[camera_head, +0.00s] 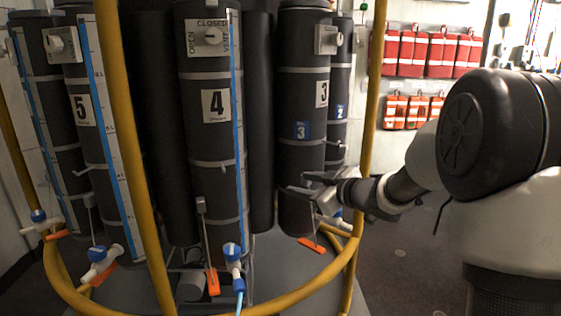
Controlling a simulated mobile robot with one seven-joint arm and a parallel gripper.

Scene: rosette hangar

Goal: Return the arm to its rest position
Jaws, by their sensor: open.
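My arm comes in from the right side of the head view. My gripper (306,188) is at its end, pointing left, and its jaws look apart with nothing seen between them. It is in front of the lower part of the black cylinder marked 3 (303,90), close to the yellow rail post. I cannot tell whether it touches the cylinder or the rail.
Black cylinder 4 (212,140) and cylinder 5 (95,150) stand to the left. A yellow tubular rail (290,297) rings them, with upright posts. Orange-handled levers (212,282) and blue-white valves (232,252) hang below. Red bags (410,52) hang on the back wall.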

